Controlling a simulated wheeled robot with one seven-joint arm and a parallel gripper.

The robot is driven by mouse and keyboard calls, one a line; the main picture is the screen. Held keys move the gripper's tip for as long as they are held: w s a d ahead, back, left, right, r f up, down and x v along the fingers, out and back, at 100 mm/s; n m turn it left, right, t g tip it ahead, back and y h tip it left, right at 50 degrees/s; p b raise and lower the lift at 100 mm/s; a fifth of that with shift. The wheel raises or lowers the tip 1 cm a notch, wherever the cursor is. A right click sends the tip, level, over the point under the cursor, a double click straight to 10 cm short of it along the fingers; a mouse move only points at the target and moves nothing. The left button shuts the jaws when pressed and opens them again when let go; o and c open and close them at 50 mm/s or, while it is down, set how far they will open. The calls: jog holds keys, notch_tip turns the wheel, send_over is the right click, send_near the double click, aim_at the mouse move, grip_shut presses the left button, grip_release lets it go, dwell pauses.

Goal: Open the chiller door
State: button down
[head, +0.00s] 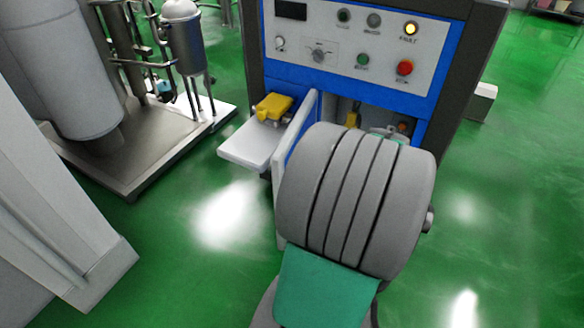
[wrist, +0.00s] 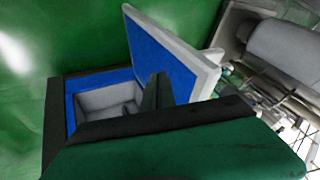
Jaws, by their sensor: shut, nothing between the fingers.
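The chiller door (head: 296,134) stands open at the left of the opening in the blue cabinet front (head: 330,86). It juts out toward me, with its lower part hidden behind my arm. In the wrist view the blue inner face of the door (wrist: 158,52) and its white edge show, beside the opening with a grey interior (wrist: 104,100). My gripper (wrist: 157,90) shows there as dark fingers, shut and empty, between the opening and the door's inner face. I cannot tell whether they touch the door. In the head view my arm hides most of the gripper.
A white shelf (head: 250,146) with a yellow object (head: 273,106) sticks out left of the door. A control panel (head: 352,45) with a lit yellow lamp is above the opening. Tanks on a metal skid (head: 135,165) stand at left. Green floor is clear at right.

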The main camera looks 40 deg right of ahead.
jog(key=w+a+r+b+x, duration=0.1)
jog(key=w+b+x, duration=0.1)
jog(key=x, duration=0.9)
jog(key=shift+w, duration=0.2)
